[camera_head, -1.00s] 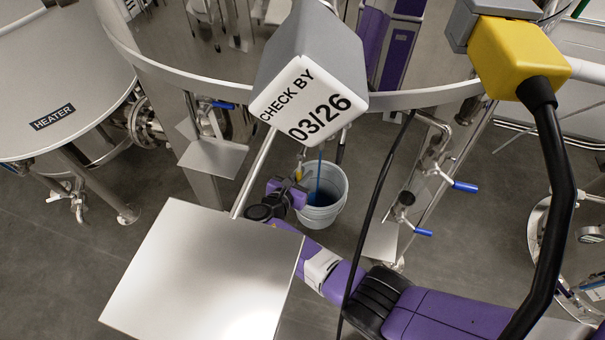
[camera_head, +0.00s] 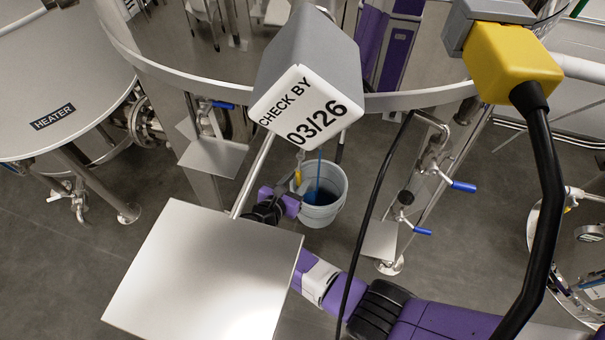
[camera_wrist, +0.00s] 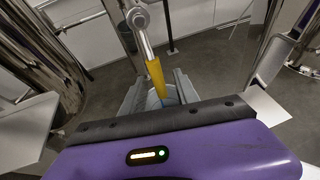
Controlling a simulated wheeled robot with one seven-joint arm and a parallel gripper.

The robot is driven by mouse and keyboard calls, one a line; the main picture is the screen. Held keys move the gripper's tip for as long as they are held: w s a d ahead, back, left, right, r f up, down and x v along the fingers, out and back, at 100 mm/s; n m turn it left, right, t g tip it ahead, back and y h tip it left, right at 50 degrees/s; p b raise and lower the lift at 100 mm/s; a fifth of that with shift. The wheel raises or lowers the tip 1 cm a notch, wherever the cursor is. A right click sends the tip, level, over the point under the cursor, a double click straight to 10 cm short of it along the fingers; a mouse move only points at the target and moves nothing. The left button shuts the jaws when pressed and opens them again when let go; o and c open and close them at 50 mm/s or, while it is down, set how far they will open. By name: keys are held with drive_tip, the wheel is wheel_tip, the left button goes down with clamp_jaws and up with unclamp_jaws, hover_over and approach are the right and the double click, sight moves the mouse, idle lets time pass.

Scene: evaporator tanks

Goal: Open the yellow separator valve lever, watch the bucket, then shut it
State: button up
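The yellow separator valve lever (camera_head: 298,179) hangs below the metal pipe fitting, partly behind the "CHECK BY 03/26" box. In the wrist view the lever (camera_wrist: 156,76) points down toward the gap between my fingers. My gripper (camera_wrist: 160,93) looks open, with a grey finger on each side of the lever and gaps beside it; contact cannot be made out. In the head view my gripper (camera_head: 301,193) is beside the bucket's left rim. The grey bucket (camera_head: 326,212) stands on the floor, with a blue stream (camera_head: 319,170) running down into it and blue liquid inside.
The "CHECK BY 03/26" box (camera_head: 312,100) hangs in front of the pipework. Blue-handled valves (camera_head: 463,187) are on the pipes right of the bucket. A black cable (camera_head: 372,215) crosses in front of my arm. The HEATER tank (camera_head: 60,90) stands at left.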

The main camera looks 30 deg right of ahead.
sight(298, 181)
drive_tip(key=shift+v, duration=1.75)
idle(6.2)
